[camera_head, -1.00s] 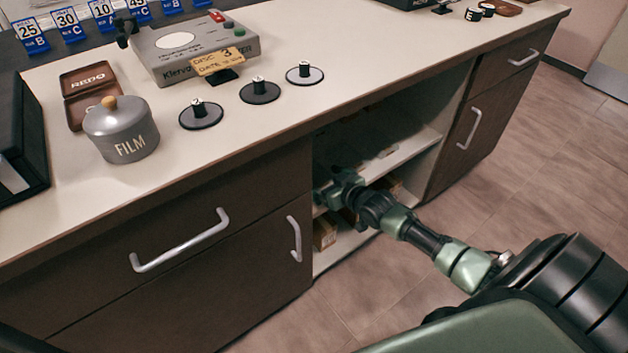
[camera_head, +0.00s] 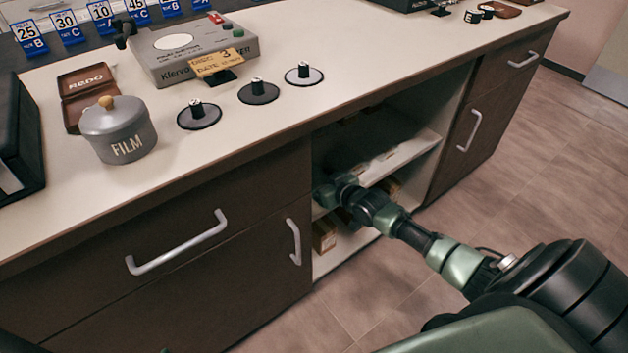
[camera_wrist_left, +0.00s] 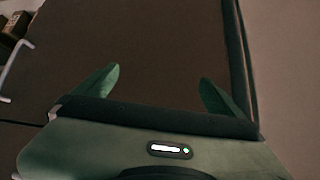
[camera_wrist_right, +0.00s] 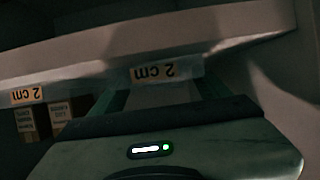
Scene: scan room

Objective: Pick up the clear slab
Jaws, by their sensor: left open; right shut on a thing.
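My right gripper (camera_head: 324,194) reaches into the open shelf bay of the cabinet, and its fingertips are hard to see in the head view. In the right wrist view its fingers (camera_wrist_right: 150,95) are shut on a pale, see-through clear slab (camera_wrist_right: 160,96) with a "2 cm" label. The slab is just under a white shelf edge; I cannot tell whether they touch. My left gripper (camera_wrist_left: 160,85) is open and empty, facing a plain dark brown surface in the left wrist view.
The open bay has a white middle shelf (camera_head: 410,150) and small boxes (camera_head: 324,236) below. In the right wrist view another "2 cm" label (camera_wrist_right: 27,95) hangs at the left.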

